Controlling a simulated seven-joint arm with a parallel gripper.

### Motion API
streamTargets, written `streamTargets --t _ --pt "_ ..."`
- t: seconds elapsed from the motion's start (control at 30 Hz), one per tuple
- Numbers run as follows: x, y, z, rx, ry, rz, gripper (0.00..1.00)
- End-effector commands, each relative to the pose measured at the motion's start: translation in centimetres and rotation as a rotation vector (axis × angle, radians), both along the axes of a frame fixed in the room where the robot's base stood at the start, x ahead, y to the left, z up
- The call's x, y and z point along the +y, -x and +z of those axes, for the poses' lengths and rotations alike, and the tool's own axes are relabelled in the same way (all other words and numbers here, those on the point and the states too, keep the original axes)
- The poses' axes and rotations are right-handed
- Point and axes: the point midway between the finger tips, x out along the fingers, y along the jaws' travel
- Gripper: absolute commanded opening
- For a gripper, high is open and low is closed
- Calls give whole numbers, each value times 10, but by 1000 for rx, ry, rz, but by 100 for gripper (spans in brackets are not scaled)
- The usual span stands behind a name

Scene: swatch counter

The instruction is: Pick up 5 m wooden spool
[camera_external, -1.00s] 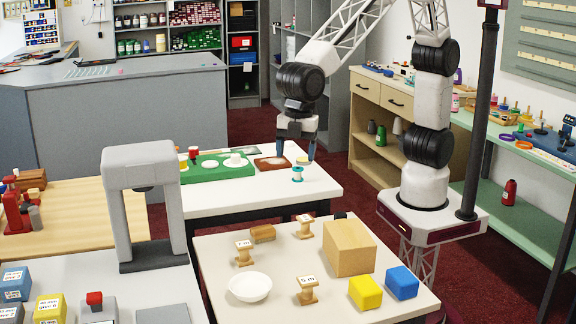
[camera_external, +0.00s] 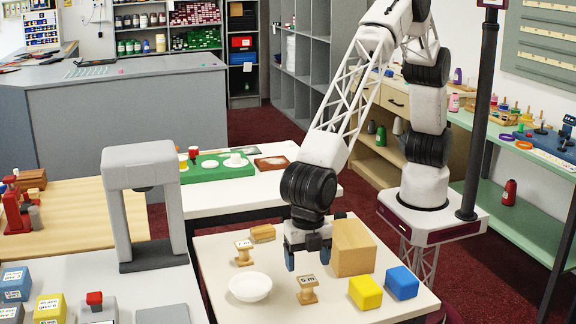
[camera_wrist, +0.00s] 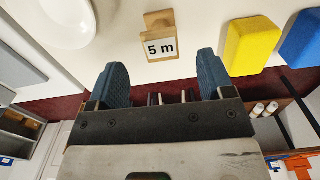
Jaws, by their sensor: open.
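The 5 m wooden spool (camera_external: 307,290) stands on the near white table, with its "5 m" label facing up and toward the camera. In the wrist view the spool (camera_wrist: 159,22) is ahead of the fingers, roughly centred between them. My gripper (camera_external: 308,260) is open and empty, above the table just behind the spool, not touching it. The two blue fingers of my gripper (camera_wrist: 160,80) show spread apart in the wrist view. Another labelled spool (camera_external: 244,253) stands to the left. A third spool, seen earlier behind, is hidden by my gripper.
A white bowl (camera_external: 250,287) is left of the 5 m spool. A yellow block (camera_external: 365,292) and a blue block (camera_external: 402,283) stand to its right. A tall wooden block (camera_external: 353,248) is close to my gripper's right. A small wooden block (camera_external: 263,233) lies at the back.

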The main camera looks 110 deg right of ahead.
Motion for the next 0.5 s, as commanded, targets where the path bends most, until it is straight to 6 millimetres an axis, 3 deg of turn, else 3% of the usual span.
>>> streamTargets --t 0.5 --pt "3 0 -7 1 1 7 74"
